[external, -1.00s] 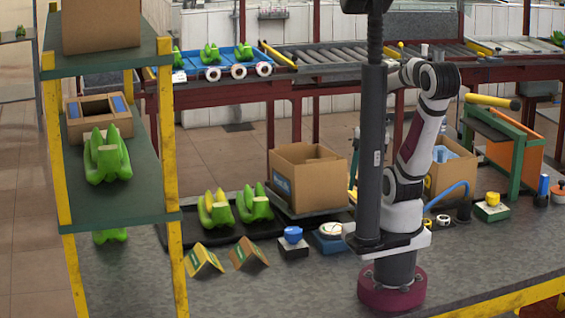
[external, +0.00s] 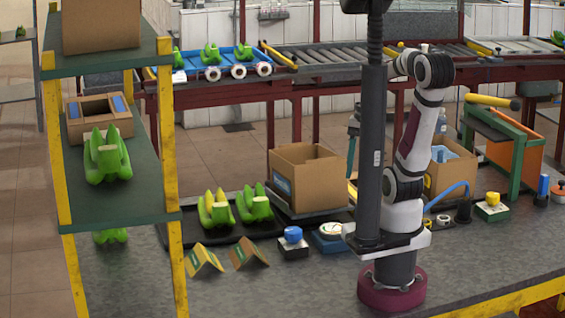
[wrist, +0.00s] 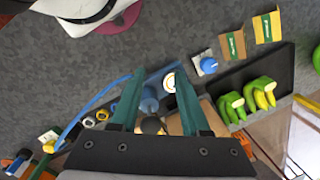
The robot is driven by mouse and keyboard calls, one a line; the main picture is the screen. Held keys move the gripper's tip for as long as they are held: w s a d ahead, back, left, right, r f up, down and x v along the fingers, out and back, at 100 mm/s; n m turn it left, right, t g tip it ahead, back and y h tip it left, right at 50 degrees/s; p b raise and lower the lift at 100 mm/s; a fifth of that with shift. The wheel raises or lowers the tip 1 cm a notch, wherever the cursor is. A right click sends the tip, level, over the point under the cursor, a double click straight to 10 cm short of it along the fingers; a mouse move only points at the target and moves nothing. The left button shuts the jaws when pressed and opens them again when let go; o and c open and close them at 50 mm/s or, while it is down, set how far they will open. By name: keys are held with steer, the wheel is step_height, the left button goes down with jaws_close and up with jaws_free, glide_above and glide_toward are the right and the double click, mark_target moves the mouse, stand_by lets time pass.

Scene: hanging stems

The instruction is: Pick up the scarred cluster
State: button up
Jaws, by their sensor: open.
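A yellow-and-green banana cluster (external: 215,210) and a greener cluster (external: 254,204) sit on the black tray (external: 222,245). Both show in the wrist view, the yellowish one (wrist: 260,93) right of the green one (wrist: 232,106). Another green cluster (external: 107,157) is on the shelf at left. Scars are too small to make out, so I cannot tell which cluster is scarred. My gripper (wrist: 158,78) is open and empty, its teal fingers apart. In the external view my gripper (external: 351,153) is partly hidden behind the dark column, above and right of the tray clusters.
An open cardboard box (external: 308,178) stands right of the tray clusters. Two folded cards (external: 204,260), a blue-topped device (external: 293,240) and a round dial scale (external: 330,236) lie in front. The yellow-posted shelf (external: 174,190) stands at left.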

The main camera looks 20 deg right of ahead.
steer(key=w+a+r+m+h, duration=0.2)
steer(key=w+m, duration=0.4)
steer(key=w, duration=0.8)
steer(key=w+a+r+m+h, duration=0.15)
steer(key=w+m, duration=0.35)
steer(key=w, duration=0.9)
steer(key=shift+y, duration=0.25)
steer(key=d+f, duration=0.1)
steer(key=f, duration=0.8)
steer(key=d+f, duration=0.1)
steer(key=f, duration=0.4)
steer(key=shift+d+f, duration=0.3)
jaws_close()
steer(key=shift+r, duration=0.1)
